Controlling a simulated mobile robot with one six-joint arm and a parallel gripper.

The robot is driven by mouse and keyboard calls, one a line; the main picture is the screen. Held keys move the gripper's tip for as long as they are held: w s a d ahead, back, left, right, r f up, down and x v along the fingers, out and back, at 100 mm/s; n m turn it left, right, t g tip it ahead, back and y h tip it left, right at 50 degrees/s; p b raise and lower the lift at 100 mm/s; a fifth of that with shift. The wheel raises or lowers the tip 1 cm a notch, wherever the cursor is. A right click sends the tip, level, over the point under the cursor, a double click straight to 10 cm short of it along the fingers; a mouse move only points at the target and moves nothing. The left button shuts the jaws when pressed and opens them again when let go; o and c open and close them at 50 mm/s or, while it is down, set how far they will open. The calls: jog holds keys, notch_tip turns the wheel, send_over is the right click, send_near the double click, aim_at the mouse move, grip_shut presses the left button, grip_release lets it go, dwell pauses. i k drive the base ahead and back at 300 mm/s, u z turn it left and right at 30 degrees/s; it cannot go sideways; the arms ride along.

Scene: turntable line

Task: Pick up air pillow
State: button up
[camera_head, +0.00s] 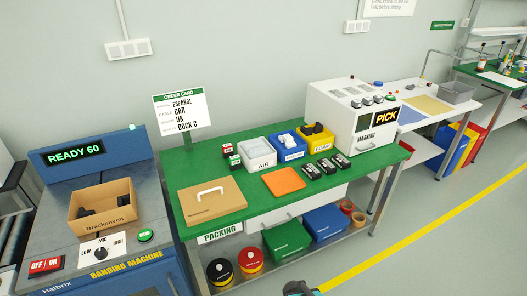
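A white bin (263,165) labelled AIR stands on the green packing table. Pale contents (258,147) show at its top, which look like air pillows. They are too small to tell apart. My gripper is not in view. Only a dark and teal piece of what looks like my arm shows at the bottom edge, well below the bin and apart from it.
A blue bin (290,154) and a yellow FOAM bin (321,145) stand right of the AIR bin. An orange pad (284,181) lies in front, a cardboard piece (211,201) to the left. The marking machine (350,117) stands behind right, the banding machine (100,235) far left.

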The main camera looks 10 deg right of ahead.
aim_at(262, 150)
jog(key=i, duration=0.85)
jog(key=k, duration=0.2)
jog(key=u, duration=3)
